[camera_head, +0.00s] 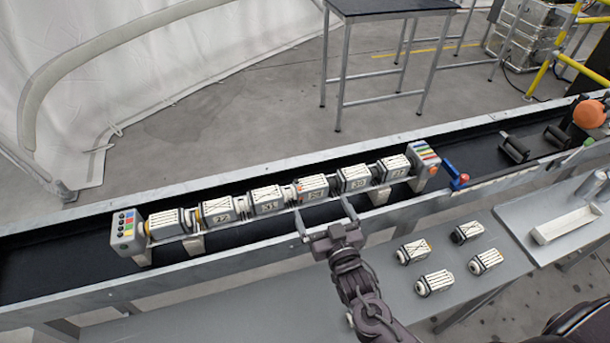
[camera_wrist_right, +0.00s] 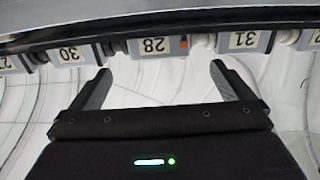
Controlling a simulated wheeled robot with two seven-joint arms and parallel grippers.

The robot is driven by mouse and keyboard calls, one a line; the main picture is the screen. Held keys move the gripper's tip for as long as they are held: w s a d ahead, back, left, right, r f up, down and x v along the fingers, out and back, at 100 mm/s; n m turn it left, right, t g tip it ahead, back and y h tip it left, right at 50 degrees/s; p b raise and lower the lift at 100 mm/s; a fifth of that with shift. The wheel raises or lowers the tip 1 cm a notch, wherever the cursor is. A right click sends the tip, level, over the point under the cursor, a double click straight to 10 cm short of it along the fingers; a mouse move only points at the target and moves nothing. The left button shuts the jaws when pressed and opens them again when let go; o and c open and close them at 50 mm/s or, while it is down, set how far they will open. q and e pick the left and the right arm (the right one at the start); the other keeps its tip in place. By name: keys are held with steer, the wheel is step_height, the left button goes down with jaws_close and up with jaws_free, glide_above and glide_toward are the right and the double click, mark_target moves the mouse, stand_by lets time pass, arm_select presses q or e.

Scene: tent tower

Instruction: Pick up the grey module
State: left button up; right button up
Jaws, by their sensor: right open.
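Several pale grey-and-white modules sit in a row on a rack in the dark trough in the head view. I cannot tell by colour alone which one is the grey module. The module marked 28 (camera_head: 312,188) has an orange mark. In the right wrist view, module 28 (camera_wrist_right: 153,46) lies ahead of the gap between my fingers. Module 30 (camera_head: 355,178) and module 31 (camera_head: 268,200) flank it. My right gripper (camera_head: 324,214) is open and empty on the near side of the row, apart from it; its fingers (camera_wrist_right: 160,74) show in the wrist view. My left gripper is out of view.
Grey end blocks (camera_head: 128,232) (camera_head: 424,166) close the row. The trough's metal near rail (camera_head: 220,254) runs below it. Loose modules (camera_head: 434,282) lie on the grey table (camera_head: 400,318), near a white tray (camera_head: 565,222). A red-knobbed blue lever (camera_head: 452,172) stands right.

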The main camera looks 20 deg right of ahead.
mark_target(314, 189)
steer(key=shift+w+r, duration=0.2)
steer(key=shift+w, duration=0.25)
steer(key=shift+w+r+p, duration=0.2)
steer(key=shift+w+p, duration=0.3)
steer(key=shift+w, duration=0.15)
steer(key=w+p, duration=0.2)
steer(key=w, duration=0.2)
steer(key=shift+w+a, duration=0.1)
steer(key=shift+w, duration=0.1)
steer(key=shift+w+f, duration=0.1)
steer(key=shift+w, duration=0.15)
steer(key=c, duration=0.8)
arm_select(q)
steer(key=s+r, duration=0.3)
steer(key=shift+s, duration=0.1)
arm_select(e)
steer(key=shift+c, duration=0.6)
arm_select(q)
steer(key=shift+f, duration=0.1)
arm_select(e)
steer(key=shift+r, duration=0.2)
